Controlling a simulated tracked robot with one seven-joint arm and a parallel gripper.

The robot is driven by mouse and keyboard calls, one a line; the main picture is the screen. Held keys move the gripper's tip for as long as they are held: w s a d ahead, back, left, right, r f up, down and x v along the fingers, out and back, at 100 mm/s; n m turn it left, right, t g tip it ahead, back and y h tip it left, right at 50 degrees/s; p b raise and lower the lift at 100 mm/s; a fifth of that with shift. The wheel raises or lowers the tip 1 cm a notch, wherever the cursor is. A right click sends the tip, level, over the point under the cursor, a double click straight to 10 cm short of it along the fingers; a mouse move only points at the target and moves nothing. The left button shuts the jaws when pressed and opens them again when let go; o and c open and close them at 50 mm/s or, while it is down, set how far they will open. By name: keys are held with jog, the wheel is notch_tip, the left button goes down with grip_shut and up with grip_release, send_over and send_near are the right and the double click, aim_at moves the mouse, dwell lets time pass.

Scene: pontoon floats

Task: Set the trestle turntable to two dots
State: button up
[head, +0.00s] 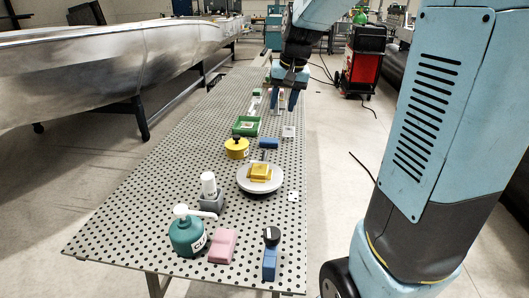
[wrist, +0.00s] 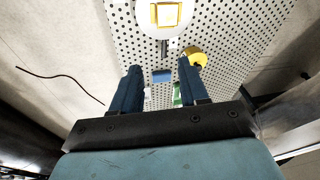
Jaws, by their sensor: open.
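The turntable is a pale round disc (head: 262,189) on the perforated trestle top, with a yellow block (head: 260,172) on it. In the wrist view the disc (wrist: 158,33) is at the top edge, partly cut off, its yellow block (wrist: 166,14) showing a pale top. A small white card (head: 293,196) lies right of the disc; its marks are too small to read. My gripper (head: 286,101) is open and empty above the far part of the table, beyond the turntable. Its two dark blue fingers (wrist: 159,68) are apart in the wrist view.
Around the disc stand a yellow pot (head: 236,149), a blue block (head: 268,143), a green tray (head: 246,126) and a white bottle (head: 208,184). Nearer are a teal pump bottle (head: 186,236), a pink block (head: 222,246) and a blue block with black knob (head: 270,262). A metal float (head: 100,60) is left.

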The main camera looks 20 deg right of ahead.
jog(key=w+f+g, duration=0.1)
jog(key=w+f, duration=0.4)
jog(key=w, duration=0.3)
jog(key=m+g, duration=0.1)
jog(key=m, duration=0.1)
send_near(265, 155)
jog(key=shift+y, duration=0.4)
jog(key=f, duration=0.5)
jog(key=a+f, duration=0.1)
jog(key=f, duration=0.2)
jog(key=shift+w+f, duration=0.15)
jog(key=shift+f, duration=0.05)
grip_shut()
